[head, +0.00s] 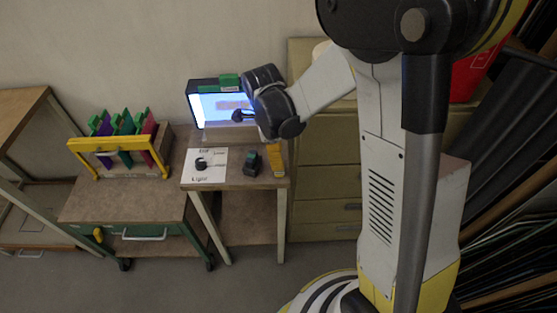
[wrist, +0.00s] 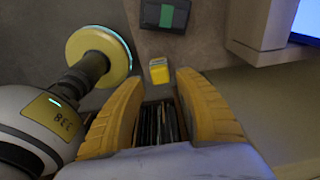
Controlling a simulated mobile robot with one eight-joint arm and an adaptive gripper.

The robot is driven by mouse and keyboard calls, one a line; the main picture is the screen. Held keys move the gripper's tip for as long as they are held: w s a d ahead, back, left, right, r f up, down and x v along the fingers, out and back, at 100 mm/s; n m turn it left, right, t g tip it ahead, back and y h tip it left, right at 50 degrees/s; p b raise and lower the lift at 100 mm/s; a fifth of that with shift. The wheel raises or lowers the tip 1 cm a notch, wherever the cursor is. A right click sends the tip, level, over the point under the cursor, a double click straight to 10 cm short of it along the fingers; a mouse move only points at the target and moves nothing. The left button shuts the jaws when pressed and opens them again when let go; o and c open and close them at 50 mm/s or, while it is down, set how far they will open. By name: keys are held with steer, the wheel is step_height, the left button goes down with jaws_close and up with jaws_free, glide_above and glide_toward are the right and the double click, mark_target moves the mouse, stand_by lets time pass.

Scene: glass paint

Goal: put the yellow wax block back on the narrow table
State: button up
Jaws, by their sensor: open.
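In the wrist view, the small yellow wax block (wrist: 158,71) lies between and beyond the tips of my gripper (wrist: 158,76). My gripper's orange-yellow fingers are spread apart with nothing held between them. The block appears to rest near the edge of the narrow table (head: 220,183), beside a dark device with a green top (wrist: 165,15). In the head view, my gripper (head: 274,152) points down over the table's right side, where yellow finger and yellow block are hard to tell apart. I cannot tell whether a fingertip touches the block.
A lit display box (head: 205,106) stands at the table's back, with a white labelled card (head: 205,167) in front. The dark device (head: 251,163) is left of my gripper. A cart (head: 100,203) with a yellow rack stands left. Drawers (head: 328,180) stand close on the right.

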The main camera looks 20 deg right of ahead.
step_height(320, 180, up, 8)
steer(key=p, duration=0.2)
steer(key=s+r+n+t+y, duration=0.1)
steer(key=s+r+n+t, duration=0.6)
steer(key=n, duration=1.4)
steer(key=s+r, duration=0.5)
steer(key=s, duration=0.1)
steer(key=shift+d+r+n+t, duration=0.15)
steer(key=shift+d+n+t, duration=0.1)
steer(key=shift+n+t, duration=0.05)
